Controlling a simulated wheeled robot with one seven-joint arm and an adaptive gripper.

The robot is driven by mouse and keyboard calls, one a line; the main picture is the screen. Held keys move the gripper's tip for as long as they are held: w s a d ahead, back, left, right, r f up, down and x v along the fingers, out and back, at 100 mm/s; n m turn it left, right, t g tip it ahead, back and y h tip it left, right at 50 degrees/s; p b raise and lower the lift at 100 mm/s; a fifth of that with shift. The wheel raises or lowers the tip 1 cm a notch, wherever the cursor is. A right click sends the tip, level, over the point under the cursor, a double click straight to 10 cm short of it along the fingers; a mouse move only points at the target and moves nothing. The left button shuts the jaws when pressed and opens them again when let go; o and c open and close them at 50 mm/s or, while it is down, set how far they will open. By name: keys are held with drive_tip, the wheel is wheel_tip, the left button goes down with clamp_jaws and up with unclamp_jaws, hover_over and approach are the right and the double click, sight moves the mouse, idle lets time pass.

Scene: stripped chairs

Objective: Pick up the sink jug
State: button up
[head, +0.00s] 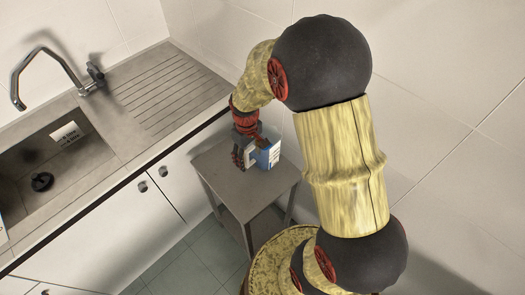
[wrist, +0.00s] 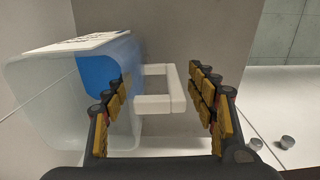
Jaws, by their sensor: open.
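The jug (head: 268,154) is a blue and white container standing on a small grey table beside the sink counter. In the wrist view the jug (wrist: 66,99) is a translucent box with a blue patch, at the left. Its white handle (wrist: 172,88) sticks out to the right. My gripper (wrist: 160,78) is open, its yellow-padded fingers on either side of the handle. A gap shows between the handle and the right finger; contact at the left finger is unclear. In the head view my gripper (head: 243,152) is beside the jug and partly hides it.
The small grey table (head: 222,168) has a bare front part. The counter (head: 165,88) with sink basin (head: 60,165) and tap (head: 45,62) stands to the left, above white cabinets (head: 110,235). Tiled walls close in behind and to the right.

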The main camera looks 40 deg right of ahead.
sight(251, 162)
drive_tip(key=f, duration=0.2)
drive_tip(key=f+b, duration=0.1)
drive_tip(key=f, duration=0.1)
drive_tip(key=shift+s+d+f, duration=0.15)
drive_tip(key=shift+s, duration=0.05)
drive_tip(key=shift+c, duration=1.2)
clamp_jaws()
